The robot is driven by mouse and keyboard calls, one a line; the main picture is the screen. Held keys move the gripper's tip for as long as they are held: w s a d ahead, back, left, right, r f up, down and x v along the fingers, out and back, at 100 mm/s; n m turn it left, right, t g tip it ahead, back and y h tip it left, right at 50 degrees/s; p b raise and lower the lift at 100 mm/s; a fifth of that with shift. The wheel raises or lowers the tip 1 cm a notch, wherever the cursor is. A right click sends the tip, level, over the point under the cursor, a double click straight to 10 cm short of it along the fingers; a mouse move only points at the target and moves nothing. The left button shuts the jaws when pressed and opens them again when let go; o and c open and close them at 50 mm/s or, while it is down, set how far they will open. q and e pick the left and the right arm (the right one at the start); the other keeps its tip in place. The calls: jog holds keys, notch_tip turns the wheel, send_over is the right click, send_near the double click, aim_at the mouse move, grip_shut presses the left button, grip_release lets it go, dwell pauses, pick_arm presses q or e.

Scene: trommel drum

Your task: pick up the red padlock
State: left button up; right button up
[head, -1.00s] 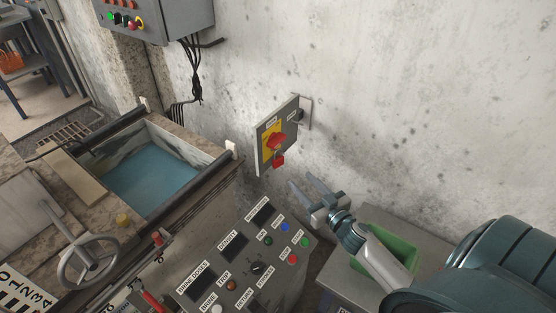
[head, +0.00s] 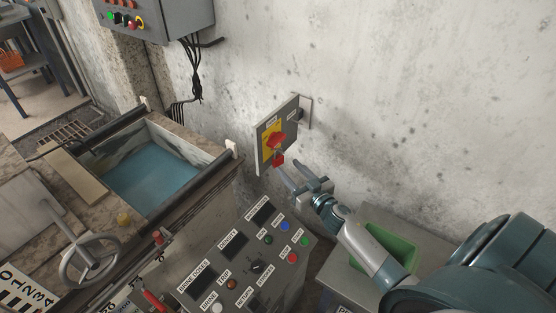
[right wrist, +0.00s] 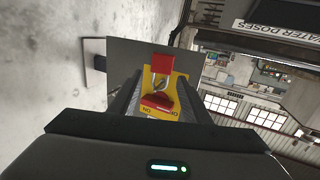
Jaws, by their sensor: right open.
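The red padlock (head: 279,160) hangs by its shackle below the red rotary switch (head: 276,140) on a yellow plate of the wall isolator box. In the right wrist view the padlock (right wrist: 163,63) shows upside down, its metal shackle running to the red switch handle (right wrist: 157,102). My right gripper (head: 287,174) is open and empty, its fingertips just below and to the right of the padlock. In the right wrist view the fingers stand on either side of the yellow plate, with the padlock between and beyond them. My left gripper is out of view.
The grey isolator box (head: 292,128) is fixed to the concrete wall. A sloped control panel (head: 246,262) with buttons stands below. A green bin (head: 388,247) sits on a grey cabinet at right. A water-filled tank (head: 150,178) lies left.

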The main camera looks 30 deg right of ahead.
aim_at(280, 159)
jog(key=w, duration=0.4)
jog(key=shift+w+a+f, duration=0.15)
jog(key=shift+w+f, duration=0.05)
jog(key=shift+w, duration=0.2)
jog(key=c, duration=0.9)
jog(key=shift+r, duration=0.15)
jog(key=shift+r+p, duration=0.35)
jog(key=shift+r, duration=0.2)
jog(key=s, duration=0.1)
jog(key=s+d, duration=0.1)
jog(key=s, duration=0.1)
jog(key=shift+s+d+f, duration=0.1)
jog(key=shift+s+d, duration=0.05)
jog(key=shift+d, duration=0.05)
jog(key=s+d, duration=0.1)
jog(key=s, duration=0.3)
jog(key=s+d+b, duration=0.1)
jog(key=s+d, duration=0.1)
jog(key=s, duration=0.2)
jog(key=s+d+b, duration=0.1)
jog(key=s+d, duration=0.1)
jog(key=s, duration=0.2)
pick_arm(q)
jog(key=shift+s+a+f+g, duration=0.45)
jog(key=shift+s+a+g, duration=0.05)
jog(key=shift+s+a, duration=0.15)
pick_arm(e)
jog(key=shift+s+d, duration=0.3)
jog(key=shift+s, duration=0.4)
